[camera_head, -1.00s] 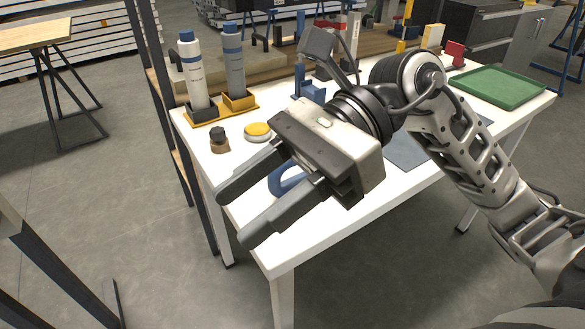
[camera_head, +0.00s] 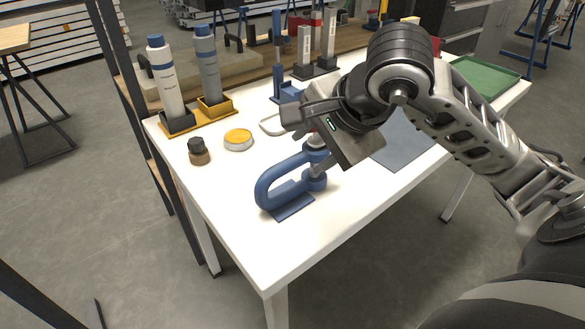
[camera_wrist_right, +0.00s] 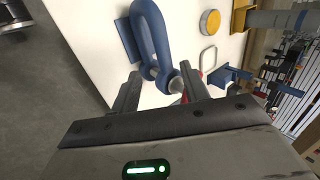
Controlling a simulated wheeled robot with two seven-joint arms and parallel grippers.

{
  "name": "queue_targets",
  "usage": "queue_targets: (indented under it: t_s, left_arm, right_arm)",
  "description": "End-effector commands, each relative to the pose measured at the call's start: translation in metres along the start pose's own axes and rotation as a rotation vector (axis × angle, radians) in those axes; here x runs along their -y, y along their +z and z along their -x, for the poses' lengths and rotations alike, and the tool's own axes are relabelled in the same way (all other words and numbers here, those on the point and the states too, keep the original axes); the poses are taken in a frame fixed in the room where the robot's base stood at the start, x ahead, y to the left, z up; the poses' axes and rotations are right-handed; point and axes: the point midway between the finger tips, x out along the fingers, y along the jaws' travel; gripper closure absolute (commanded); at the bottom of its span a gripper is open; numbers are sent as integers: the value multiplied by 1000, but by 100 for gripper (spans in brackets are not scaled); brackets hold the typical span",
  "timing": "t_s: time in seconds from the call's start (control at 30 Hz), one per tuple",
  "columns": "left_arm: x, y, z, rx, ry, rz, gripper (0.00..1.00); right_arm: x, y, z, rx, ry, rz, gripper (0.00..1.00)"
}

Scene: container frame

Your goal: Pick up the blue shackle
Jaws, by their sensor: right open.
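The blue shackle (camera_head: 268,190) rests on a small blue base on the white table, near its front left part. Its curved bow points left in the head view, and its pin end is at the right. My right gripper (camera_head: 318,163) is at the pin end, partly hidden by its own wrist. In the right wrist view, the open fingers (camera_wrist_right: 160,72) reach either side of the shackle's (camera_wrist_right: 152,35) pin end, with the bow beyond the tips. I cannot tell whether a finger touches it. My left gripper is not in view.
A yellow-topped round tin (camera_head: 238,139) and a small dark-capped jar (camera_head: 198,151) stand left of the shackle. Two bottles stand in a yellow holder (camera_head: 214,107) behind them. A blue stand (camera_head: 278,70) is farther back. The table's (camera_head: 262,246) front corner is clear.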

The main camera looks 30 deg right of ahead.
Motion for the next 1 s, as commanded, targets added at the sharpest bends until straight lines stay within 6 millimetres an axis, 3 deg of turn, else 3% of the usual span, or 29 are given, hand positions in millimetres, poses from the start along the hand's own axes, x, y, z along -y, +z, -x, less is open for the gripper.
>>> queue_targets:
  t_s: [0.1,0.37,0.6,0.93,1.0]
  left_arm:
    - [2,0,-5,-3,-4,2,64]
    - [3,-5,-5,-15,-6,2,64]
    - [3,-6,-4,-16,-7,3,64]
    - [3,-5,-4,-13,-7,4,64]
    - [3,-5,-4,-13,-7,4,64]
  right_arm:
    - [-1,1,-19,4,4,-2,55]
    - [1,1,-38,4,2,-1,55]
    - [4,2,-73,4,3,-3,55]
    - [5,1,-81,1,0,1,55]
    - [5,1,-81,1,0,1,71]
